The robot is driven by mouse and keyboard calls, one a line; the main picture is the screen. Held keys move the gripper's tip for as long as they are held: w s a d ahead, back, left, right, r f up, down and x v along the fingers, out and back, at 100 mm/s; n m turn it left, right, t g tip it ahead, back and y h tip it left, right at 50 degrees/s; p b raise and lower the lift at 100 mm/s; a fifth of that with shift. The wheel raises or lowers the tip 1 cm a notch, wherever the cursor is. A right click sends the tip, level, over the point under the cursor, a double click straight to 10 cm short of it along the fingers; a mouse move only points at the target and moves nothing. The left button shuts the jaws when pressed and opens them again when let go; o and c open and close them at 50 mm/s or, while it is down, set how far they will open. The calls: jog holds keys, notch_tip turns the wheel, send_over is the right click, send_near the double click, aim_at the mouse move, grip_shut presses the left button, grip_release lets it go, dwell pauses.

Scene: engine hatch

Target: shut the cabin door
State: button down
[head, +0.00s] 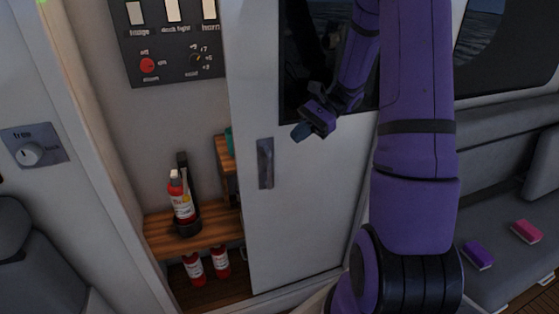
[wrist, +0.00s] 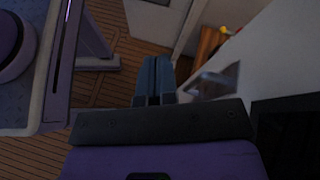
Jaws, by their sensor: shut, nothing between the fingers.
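The cabin door (head: 312,215) is a white sliding panel with a dark window in its upper part. It stands partly open, with a gap on its left showing shelves behind. Its recessed grey handle (head: 265,163) is near the door's left edge. My gripper (head: 300,132) is shut and empty, in front of the door, up and to the right of the handle and apart from it. In the wrist view the closed fingers (wrist: 154,80) point toward the floor, with the handle (wrist: 215,82) to their right.
A wooden shelf (head: 160,232) in the gap holds a fire extinguisher (head: 181,197), with red bottles (head: 193,268) below. A switch panel (head: 172,40) is above. A knob plate (head: 34,148) is at left. A grey bench (head: 500,180) with two sponges (head: 478,255) is at right.

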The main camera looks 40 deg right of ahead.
aim_at(280, 160)
jog(key=w+d+f+m+t+y, duration=0.1)
jog(key=d+f+m+t+y, duration=0.2)
jog(key=d+f+m+t, duration=0.65)
jog(key=w+a+f, duration=0.1)
jog(key=w+a, duration=0.1)
jog(key=a, duration=0.1)
jog(key=w+a+n+g, duration=0.1)
jog(key=w+a, duration=0.1)
jog(key=a, duration=0.2)
jog(key=w+a+f+g, duration=0.1)
jog(key=w+a, duration=0.1)
jog(key=a, duration=0.1)
jog(key=shift+w+a+f+n, duration=0.15)
jog(key=shift+w+f+n, duration=0.1)
jog(key=shift+f+n, duration=0.1)
jog(key=s+a+x, duration=0.1)
jog(key=s+x, duration=0.1)
jog(key=x, duration=1)
jog(key=s+a+x, duration=0.1)
jog(key=s+x, duration=0.1)
jog(key=x, duration=1)
jog(key=s+a+x, duration=0.1)
jog(key=s+x, duration=0.1)
jog(key=x, duration=1)
jog(key=shift+s+a, duration=0.3)
jog(key=shift+s, duration=0.1)
jog(key=shift+a, duration=0.1)
